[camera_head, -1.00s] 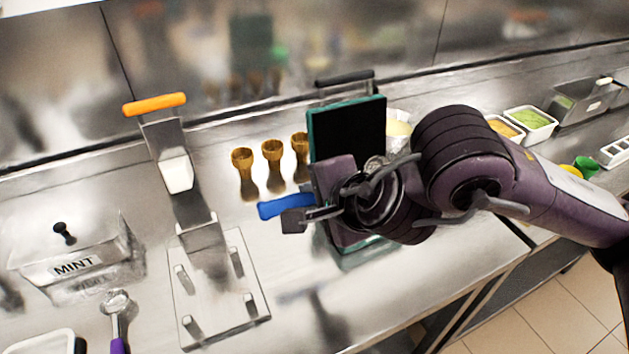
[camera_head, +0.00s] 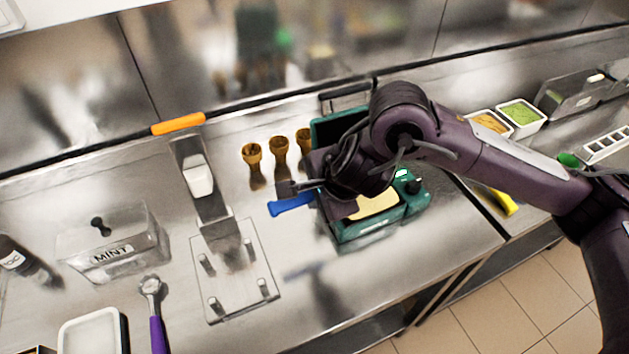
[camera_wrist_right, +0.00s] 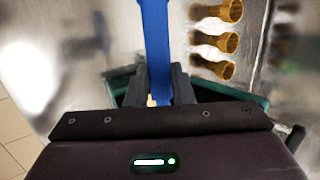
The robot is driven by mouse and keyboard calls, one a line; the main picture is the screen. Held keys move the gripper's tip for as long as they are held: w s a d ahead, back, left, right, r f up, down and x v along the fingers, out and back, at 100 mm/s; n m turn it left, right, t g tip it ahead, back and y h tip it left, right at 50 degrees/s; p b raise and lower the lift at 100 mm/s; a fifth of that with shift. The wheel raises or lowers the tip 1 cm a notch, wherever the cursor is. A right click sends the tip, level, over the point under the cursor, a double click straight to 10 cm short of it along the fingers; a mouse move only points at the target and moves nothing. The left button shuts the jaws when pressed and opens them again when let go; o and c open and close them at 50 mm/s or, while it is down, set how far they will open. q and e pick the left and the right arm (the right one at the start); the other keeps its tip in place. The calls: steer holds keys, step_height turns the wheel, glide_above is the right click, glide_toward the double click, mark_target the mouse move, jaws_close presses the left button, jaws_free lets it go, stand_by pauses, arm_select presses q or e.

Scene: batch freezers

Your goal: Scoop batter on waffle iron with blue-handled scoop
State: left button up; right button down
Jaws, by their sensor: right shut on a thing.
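The teal waffle iron (camera_head: 365,235) stands open, its lid (camera_head: 325,132) raised at the back and partly hidden by my arm. A pale yellow layer, looking like batter, shows on its lower plate (camera_head: 380,206). My right gripper (camera_head: 302,191) is over the iron's left part, shut on the blue-handled scoop. The blue handle (camera_head: 291,204) sticks out to the left. In the right wrist view the handle (camera_wrist_right: 155,35) runs up between the fingers (camera_wrist_right: 160,88). The scoop's bowl is hidden, so I cannot tell whether it holds batter. My left gripper is not in view.
Several brown waffle cones (camera_head: 279,155) stand left of the iron. A clear stand (camera_head: 236,280), a MINT container (camera_head: 113,250) and a purple-handled scoop (camera_head: 156,325) lie farther left. Topping tubs (camera_head: 522,118) are back right. Bare steel lies in front of the iron.

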steer(key=shift+w+a+r+g+h+p, duration=0.2)
steer(key=shift+w+g+h+p, duration=0.2)
steer(key=shift+g+p, duration=0.95)
steer(key=shift+w+a+r+g+h+p, duration=0.1)
steer(key=shift+w+r+g+h+p, duration=0.25)
steer(key=shift+p, duration=1.85)
steer(key=shift+w+a+r+g+h+p, duration=0.15)
steer(key=shift+w+g+h+p, duration=0.25)
steer(key=shift+g+p, duration=1.05)
steer(key=shift+t, duration=0.25)
steer(key=shift+r, duration=0.6)
steer(key=shift+s+r, duration=0.1)
steer(key=shift+r, duration=0.2)
